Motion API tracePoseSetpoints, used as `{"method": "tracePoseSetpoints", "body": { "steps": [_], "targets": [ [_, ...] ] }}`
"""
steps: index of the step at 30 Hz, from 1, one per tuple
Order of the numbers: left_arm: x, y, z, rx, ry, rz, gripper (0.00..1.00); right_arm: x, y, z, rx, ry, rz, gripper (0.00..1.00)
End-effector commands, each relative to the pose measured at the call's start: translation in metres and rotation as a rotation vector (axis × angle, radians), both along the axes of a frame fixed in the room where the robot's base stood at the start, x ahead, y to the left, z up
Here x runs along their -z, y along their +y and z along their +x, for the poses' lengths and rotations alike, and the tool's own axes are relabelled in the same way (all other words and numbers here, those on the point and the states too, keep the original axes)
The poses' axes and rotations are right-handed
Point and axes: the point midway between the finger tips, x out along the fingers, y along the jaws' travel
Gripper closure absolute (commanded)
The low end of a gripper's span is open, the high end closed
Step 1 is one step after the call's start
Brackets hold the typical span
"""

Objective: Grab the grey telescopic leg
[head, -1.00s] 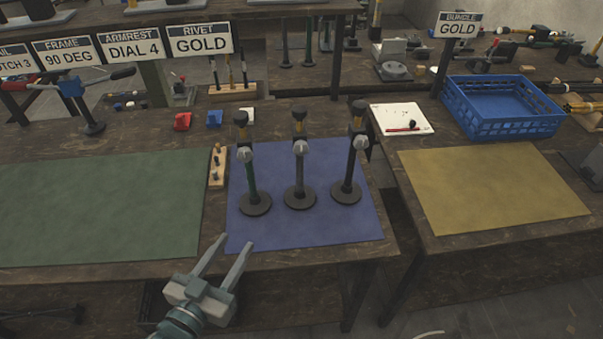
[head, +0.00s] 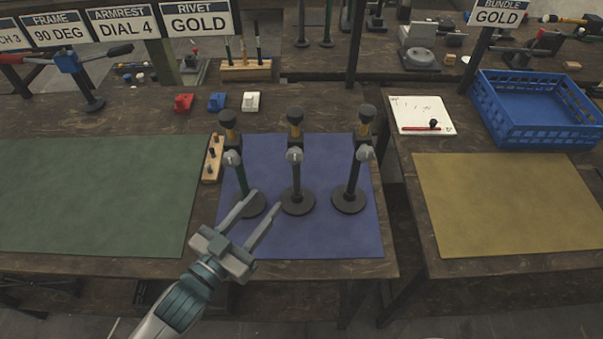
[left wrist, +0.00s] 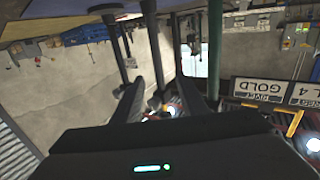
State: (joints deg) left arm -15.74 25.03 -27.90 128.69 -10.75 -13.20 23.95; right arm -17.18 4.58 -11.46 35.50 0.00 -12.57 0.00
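Three upright telescopic legs with round dark bases stand in a row on the blue mat (head: 300,235). The left leg (head: 241,178) has a green tube. The middle leg (head: 297,175) looks dark grey. The right leg (head: 354,178) looks nearly black; the poor light makes grey and black hard to tell apart. Each has a yellow and black top and a grey knob. My left gripper (head: 262,199) is open and empty, its fingertips in front of the left and middle legs. In the left wrist view its fingers (left wrist: 170,85) are apart, with upright tubes beyond. My right gripper is not in view.
A wooden peg block (head: 212,160) stands left of the blue mat. Red, blue and white small blocks (head: 217,102) lie behind. The green mat (head: 95,195) is clear. At right are a yellow mat (head: 510,205), a white board (head: 420,113) and a blue crate (head: 540,130).

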Motion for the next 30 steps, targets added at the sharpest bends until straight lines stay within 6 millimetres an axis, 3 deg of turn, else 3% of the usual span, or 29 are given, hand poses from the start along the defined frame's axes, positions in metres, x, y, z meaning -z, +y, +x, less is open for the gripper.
{"method": "tracePoseSetpoints", "body": {
  "steps": [13,30],
  "targets": [
    [-0.002,-0.007,0.011,-0.001,-0.001,-0.001,0.61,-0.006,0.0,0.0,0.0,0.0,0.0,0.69],
    [-0.003,-0.057,0.091,-0.001,-0.001,0.001,0.61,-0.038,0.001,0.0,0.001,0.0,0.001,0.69]
  ]
}}
